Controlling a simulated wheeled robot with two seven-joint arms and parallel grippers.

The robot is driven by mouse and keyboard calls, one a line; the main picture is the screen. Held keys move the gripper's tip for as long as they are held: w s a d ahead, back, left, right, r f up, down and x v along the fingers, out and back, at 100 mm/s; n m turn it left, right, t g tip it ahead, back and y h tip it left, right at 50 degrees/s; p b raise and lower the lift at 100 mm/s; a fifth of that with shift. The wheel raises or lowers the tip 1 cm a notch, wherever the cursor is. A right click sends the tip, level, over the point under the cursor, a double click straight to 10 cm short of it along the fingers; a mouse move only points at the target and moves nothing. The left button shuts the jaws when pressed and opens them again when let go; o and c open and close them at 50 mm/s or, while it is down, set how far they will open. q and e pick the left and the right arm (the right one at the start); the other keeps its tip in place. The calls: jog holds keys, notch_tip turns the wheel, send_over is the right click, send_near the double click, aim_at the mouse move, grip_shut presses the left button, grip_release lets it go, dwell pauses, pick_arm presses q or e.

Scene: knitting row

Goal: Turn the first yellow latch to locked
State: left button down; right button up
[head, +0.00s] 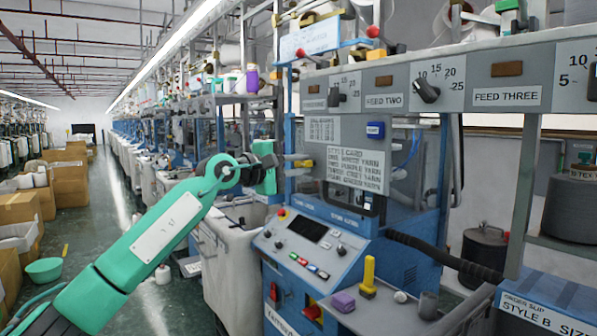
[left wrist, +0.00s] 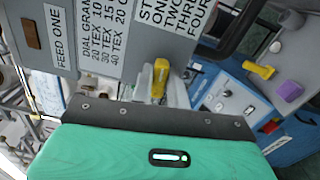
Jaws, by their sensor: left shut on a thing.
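The first yellow latch (head: 303,163) sticks out on the left side of the grey machine panel, beside the style card. My left gripper (head: 286,163) reaches it from the left, its jaws shut on the latch, with the yellow end showing past the fingertips. In the left wrist view the latch (left wrist: 159,78) stands just beyond the dark edge of my gripper; part of it is hidden. Its locked or unlocked marking cannot be read. My right gripper is not in view.
A yellow upright piece (head: 369,277) and a purple block (head: 343,301) are on the ledge below. A blue control panel (head: 310,240) slopes under the latch. A dark ribbed bar (head: 445,256) juts out at the right. The aisle (head: 125,210) at left has open floor.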

pick_arm(q)
jog(key=shift+f+m, duration=0.15)
jog(key=shift+m, duration=0.65)
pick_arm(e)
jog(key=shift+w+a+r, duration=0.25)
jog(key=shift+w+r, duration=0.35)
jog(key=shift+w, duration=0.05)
pick_arm(q)
jog(key=c, duration=1.4)
grip_release()
